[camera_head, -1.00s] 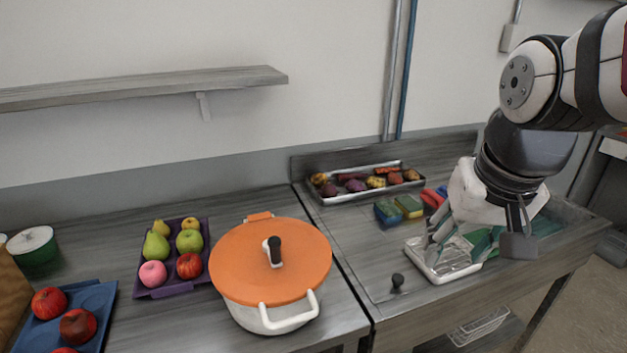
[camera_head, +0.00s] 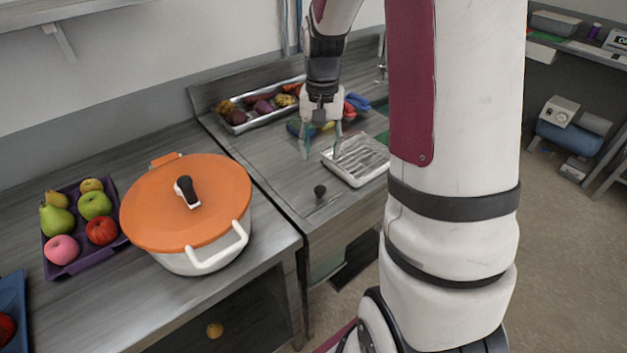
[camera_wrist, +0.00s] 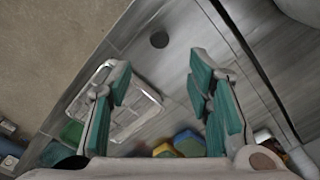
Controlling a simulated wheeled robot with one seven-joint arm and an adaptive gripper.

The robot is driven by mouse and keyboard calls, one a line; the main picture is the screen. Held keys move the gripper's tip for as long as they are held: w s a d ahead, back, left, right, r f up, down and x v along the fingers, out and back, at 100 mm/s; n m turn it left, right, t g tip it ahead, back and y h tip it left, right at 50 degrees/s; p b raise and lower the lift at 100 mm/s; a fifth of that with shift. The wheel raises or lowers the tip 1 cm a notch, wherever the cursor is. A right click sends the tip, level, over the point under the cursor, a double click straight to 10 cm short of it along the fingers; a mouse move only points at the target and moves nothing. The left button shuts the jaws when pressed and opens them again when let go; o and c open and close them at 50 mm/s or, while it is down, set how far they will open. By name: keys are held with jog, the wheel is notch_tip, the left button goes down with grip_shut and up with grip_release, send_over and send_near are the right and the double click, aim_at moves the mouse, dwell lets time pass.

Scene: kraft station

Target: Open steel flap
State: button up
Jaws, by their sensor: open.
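The steel flap (camera_head: 275,170) appears as a flat panel set in the right-hand counter and looks closed. Its small black knob (camera_head: 320,190) stands near the counter's front edge. In the wrist view the knob (camera_wrist: 159,39) shows beyond the fingertips, roughly in line with the gap between them. My gripper (camera_head: 321,150) points down above the counter, behind the knob and apart from it. Its green-padded fingers (camera_wrist: 160,75) are spread and empty. Part of the counter on the right is hidden behind my arm.
A white ridged tray (camera_head: 336,169) lies right of the knob, close to my gripper. Sponges (camera_wrist: 188,144) and a metal vegetable tray (camera_head: 238,127) lie behind. An orange-lidded pot (camera_head: 215,205) stands to the left, with a purple fruit tray (camera_head: 88,262) beyond it.

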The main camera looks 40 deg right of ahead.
aim_at(320, 188)
notch_tip(320, 188, down, 12)
jog(key=shift+r+p, duration=0.1)
jog(key=shift+p, duration=0.25)
jog(key=shift+c, duration=0.5)
grip_shut()
